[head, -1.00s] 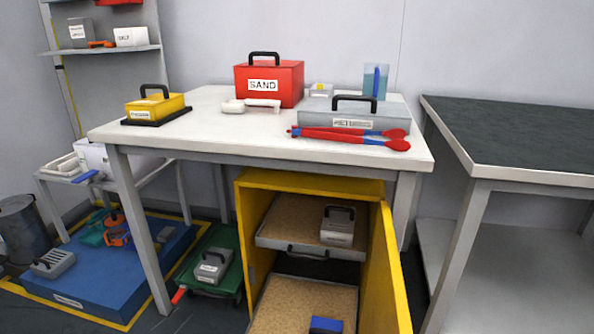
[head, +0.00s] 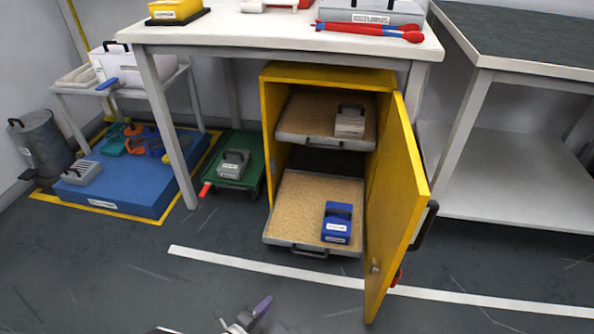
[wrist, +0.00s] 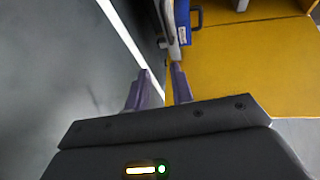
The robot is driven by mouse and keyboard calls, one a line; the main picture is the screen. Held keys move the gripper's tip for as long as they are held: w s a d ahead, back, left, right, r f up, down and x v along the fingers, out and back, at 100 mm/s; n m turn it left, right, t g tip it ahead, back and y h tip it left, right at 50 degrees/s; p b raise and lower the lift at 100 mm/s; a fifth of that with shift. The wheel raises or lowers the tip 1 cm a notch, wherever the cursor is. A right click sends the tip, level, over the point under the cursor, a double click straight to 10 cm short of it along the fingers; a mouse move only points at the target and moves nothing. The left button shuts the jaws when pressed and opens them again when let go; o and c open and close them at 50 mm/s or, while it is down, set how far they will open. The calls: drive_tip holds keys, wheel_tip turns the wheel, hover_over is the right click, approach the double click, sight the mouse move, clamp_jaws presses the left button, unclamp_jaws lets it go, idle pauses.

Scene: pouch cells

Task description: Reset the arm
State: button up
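My gripper (head: 245,318) shows at the bottom edge of the head view, low in front of the yellow cabinet (head: 285,73) and apart from it. In the wrist view its two purple fingers stand apart with nothing between them (wrist: 160,84). The rest of my arm is mostly out of view. The cabinet door (head: 398,215) stands open to the right. A blue handled case (head: 338,222) sits on the lower pulled-out tray (head: 290,215), and a grey case (head: 349,121) sits on the upper tray (head: 300,118).
A white table (head: 270,36) stands over the cabinet. A green trolley (head: 235,145) with a grey case and a blue platform (head: 125,195) lie to the left. A dark-topped bench (head: 530,50) stands right. The floor (head: 130,270) at front left is clear.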

drive_tip(key=w+d+r+m+g+y+p, duration=0.1)
drive_tip(key=d+r+m+g, duration=0.3)
drive_tip(key=r+m, duration=0.5)
drive_tip(key=w+d+r+m+g, duration=0.2)
drive_tip(key=d+r+m+g, duration=0.2)
drive_tip(key=r+m, duration=0.6)
drive_tip(key=w+d+r+m+g+y+p, duration=0.1)
drive_tip(key=d+r+m+g, duration=0.4)
drive_tip(key=r, duration=0.7)
drive_tip(key=s+d+r+m+t+y, duration=0.2)
drive_tip(key=s+d+r+m, duration=0.2)
drive_tip(key=r+m, duration=0.3)
drive_tip(key=s+d+r+m+t+y+p, duration=0.1)
drive_tip(key=s+d+r+m+t+y, duration=0.1)
drive_tip(key=s+d+r+m, duration=0.2)
drive_tip(key=s+d+r+m+t+y+p, duration=0.1)
drive_tip(key=s+d+r+m+y, duration=0.2)
drive_tip(key=s+r+m, duration=0.4)
wheel_tip(320, 180, up, 4)
drive_tip(key=d+m, duration=0.1)
drive_tip(key=m, duration=0.4)
drive_tip(key=shift+s+t, duration=0.35)
drive_tip(key=shift+t, duration=0.05)
